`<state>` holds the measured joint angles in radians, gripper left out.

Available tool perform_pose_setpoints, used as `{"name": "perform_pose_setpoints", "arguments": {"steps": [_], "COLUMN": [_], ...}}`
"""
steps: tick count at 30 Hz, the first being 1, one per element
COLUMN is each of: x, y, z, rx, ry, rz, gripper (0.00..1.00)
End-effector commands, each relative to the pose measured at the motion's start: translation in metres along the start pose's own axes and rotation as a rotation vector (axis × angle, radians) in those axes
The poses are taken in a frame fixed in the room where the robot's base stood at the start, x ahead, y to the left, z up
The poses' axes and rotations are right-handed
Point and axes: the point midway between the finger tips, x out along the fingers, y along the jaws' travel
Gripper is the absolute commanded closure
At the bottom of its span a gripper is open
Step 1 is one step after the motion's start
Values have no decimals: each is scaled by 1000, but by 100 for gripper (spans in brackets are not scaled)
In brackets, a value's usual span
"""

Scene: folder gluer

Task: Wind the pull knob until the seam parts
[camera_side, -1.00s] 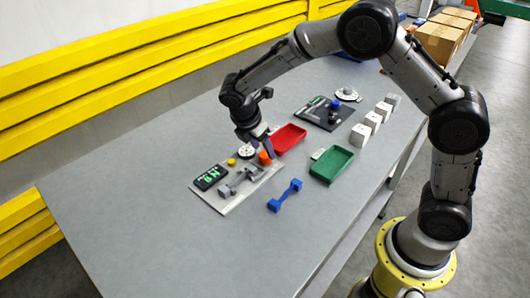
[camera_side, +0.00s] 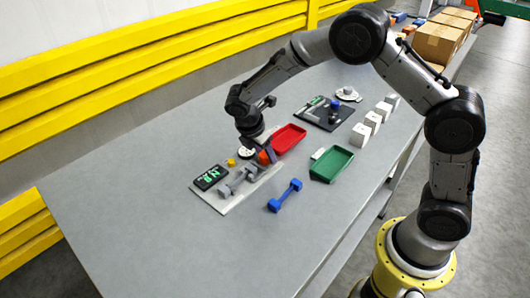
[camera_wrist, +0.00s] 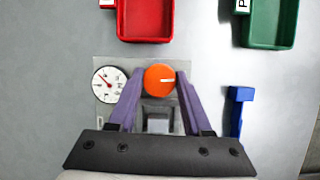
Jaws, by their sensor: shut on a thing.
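The orange pull knob (camera_wrist: 160,79) has a white line on its face, pointing right in the wrist view. It stands at one end of a light grey plate (camera_side: 229,205). My gripper (camera_side: 264,154) reaches down over it, and in the wrist view its purple fingers (camera_wrist: 155,88) are shut on the knob from both sides. A grey fixture (camera_side: 238,181) lies on the plate; its grey block shows partly between the fingers in the wrist view. The seam cannot be made out. A round white dial (camera_wrist: 109,84) with a red needle sits left of the knob.
A red tray (camera_side: 289,137) and a green tray (camera_side: 332,164) stand close by. A blue dumbbell-shaped part (camera_side: 285,195) lies beside the plate. A black display (camera_side: 210,177) and yellow button (camera_side: 231,162) are on the plate. White boxes (camera_side: 373,121) stand farther right.

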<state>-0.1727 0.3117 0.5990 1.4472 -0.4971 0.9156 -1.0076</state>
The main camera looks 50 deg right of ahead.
Motion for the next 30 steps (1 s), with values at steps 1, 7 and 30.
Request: {"name": "perform_pose_setpoints", "arguments": {"steps": [1, 7, 30], "x": [0, 0, -1], "y": [0, 2, 1], "z": [0, 0, 0], "rx": [3, 151, 258], "ry": [0, -3, -6], "rz": [-1, -62, -106], "gripper": [100, 100, 38]}}
